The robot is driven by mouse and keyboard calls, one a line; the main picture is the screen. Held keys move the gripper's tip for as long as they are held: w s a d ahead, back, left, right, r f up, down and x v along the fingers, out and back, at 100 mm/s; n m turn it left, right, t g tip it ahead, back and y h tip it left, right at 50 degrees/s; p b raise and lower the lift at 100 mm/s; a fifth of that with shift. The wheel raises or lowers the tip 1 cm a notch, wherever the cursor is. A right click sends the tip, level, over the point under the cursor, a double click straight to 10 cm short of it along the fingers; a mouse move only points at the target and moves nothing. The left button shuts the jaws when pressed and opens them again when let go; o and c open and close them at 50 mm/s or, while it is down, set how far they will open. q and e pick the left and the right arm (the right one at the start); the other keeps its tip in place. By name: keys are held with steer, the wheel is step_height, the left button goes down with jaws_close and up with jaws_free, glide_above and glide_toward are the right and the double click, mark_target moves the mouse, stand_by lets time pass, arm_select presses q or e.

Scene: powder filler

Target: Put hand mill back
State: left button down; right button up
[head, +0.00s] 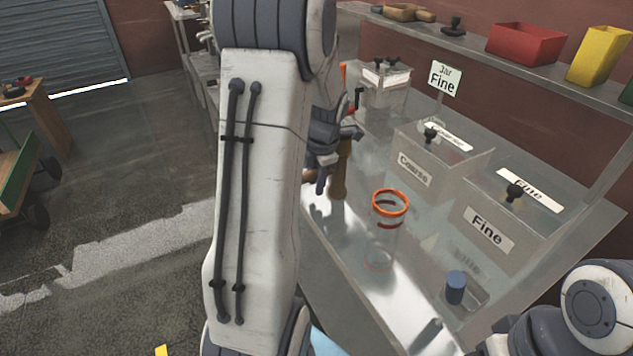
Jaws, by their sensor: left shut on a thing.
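The hand mill (342,172) looks like a brown wooden, turned body; it is upright at the left end of the glassy table, partly hidden by my left arm and gripper. My left gripper (324,168) is shut on it. I cannot tell whether the mill's base touches the table. A clear jar (382,240) with an orange rim stands in front of it to the right. A small sign reading "Jar Fine" (444,78) stands behind. Of my right arm only links show at the lower right; its gripper is outside the picture.
Clear bins labelled "Coarse" (414,170) and "Fine" (489,230), with black-knobbed lids, stand along the back. Another clear bin (380,95) is at the far end. A blue cylinder (455,286) is at the front right. A wall shelf (470,45) holds red and yellow trays.

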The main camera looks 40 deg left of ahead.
arm_select(q)
steer(key=c, duration=0.6)
jaws_free()
step_height(320, 180, up, 12)
steer(key=d, duration=0.2)
steer(key=shift+s, duration=0.45)
steer(key=shift+d, duration=0.1)
